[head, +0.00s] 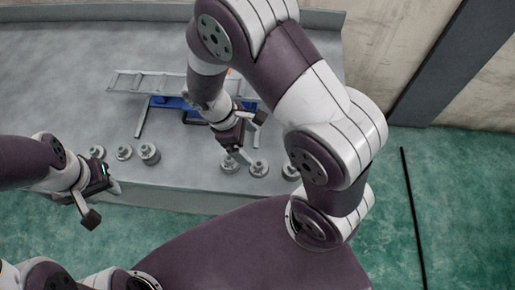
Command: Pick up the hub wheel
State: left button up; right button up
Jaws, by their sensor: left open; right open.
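Several small round grey metal parts stand in a row near the front edge of the grey table. On the left are a small part (97,152), a flanged part (124,152) and a taller, thicker part (149,155). On the right are a stepped part (229,164), a flanged disc (259,169) and one (290,173) partly hidden by my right arm. I cannot tell which is the hub wheel. My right gripper (254,138) is open and empty, just above the right group. My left gripper (103,203) is open and empty by the front edge, below the left group.
A grey ladder-like frame (150,82) with blue parts (172,103) lies farther back on the table (80,65). The table's left and back areas are clear. My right arm covers much of its right side. Green floor (460,200) lies in front and to the right.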

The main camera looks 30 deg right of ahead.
aim_at(259, 164)
jog(key=f, duration=0.1)
jog(key=s+f, duration=0.1)
jog(key=f, duration=0.1)
jog(key=shift+s+f, duration=0.2)
jog(key=shift+s, duration=0.2)
jog(key=f, duration=0.1)
jog(key=d+f, duration=0.1)
jog(key=f, duration=0.1)
jog(key=shift+w+d+f, duration=0.1)
jog(key=shift+d+f, duration=0.3)
jog(key=f, duration=0.2)
jog(key=s+f, duration=0.1)
jog(key=shift+f, duration=0.35)
jog(key=shift+d+f, duration=0.15)
jog(key=shift+d, duration=0.05)
jog(key=c, duration=1.4)
jog(key=shift+c, duration=0.2)
